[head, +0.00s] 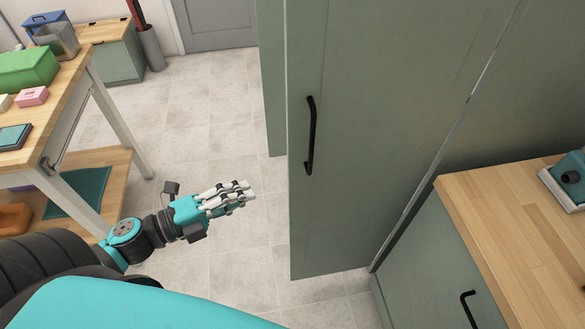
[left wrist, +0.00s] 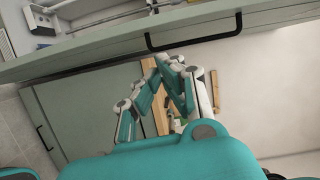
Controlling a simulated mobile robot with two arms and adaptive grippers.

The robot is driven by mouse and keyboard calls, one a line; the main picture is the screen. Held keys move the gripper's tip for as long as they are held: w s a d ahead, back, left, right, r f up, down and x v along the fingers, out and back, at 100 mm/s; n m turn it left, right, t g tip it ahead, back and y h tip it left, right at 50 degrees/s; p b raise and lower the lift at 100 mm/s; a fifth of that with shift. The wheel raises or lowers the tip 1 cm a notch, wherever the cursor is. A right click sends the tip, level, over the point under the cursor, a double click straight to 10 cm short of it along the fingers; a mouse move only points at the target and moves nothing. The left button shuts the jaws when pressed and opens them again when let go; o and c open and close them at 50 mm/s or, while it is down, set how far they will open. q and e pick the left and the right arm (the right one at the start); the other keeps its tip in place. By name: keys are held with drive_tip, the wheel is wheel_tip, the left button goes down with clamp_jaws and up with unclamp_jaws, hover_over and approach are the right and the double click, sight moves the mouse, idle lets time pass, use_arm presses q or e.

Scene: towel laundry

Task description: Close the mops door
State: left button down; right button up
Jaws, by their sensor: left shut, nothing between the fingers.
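A tall grey-green cabinet door (head: 385,130) stands open in the head view, with a black bar handle (head: 311,135) near its left edge. No label shows which door is the mops one. My left gripper (head: 250,190) is shut and empty, left of the door and below the handle, with floor visible between them. In the left wrist view its fingers (left wrist: 166,68) point toward a green door (left wrist: 115,55) with a black handle (left wrist: 195,43); contact cannot be told there. My right gripper is not in view.
Another green panel (head: 272,80) stands behind the door. A wooden counter (head: 520,220) over a green cabinet is at right. A wooden workbench (head: 75,75) with boxes is at left. Tiled floor (head: 215,120) between them is clear.

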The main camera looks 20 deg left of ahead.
sight(290, 163)
use_arm(q)
drive_tip(key=shift+m+g+h, duration=0.3)
drive_tip(key=shift+m+h, duration=0.2)
drive_tip(key=shift+m, duration=0.3)
drive_tip(key=p+x, duration=0.1)
drive_tip(key=x, duration=0.2)
drive_tip(key=a+r+p+x, duration=0.1)
drive_tip(key=p+x, duration=0.1)
drive_tip(key=x, duration=0.2)
drive_tip(key=w+r+p+x, duration=0.1)
drive_tip(key=x, duration=0.3)
drive_tip(key=shift+w+r+p, duration=0.1)
drive_tip(key=shift+w+p, duration=0.15)
drive_tip(key=shift+p, duration=0.15)
drive_tip(key=shift+w, duration=0.1)
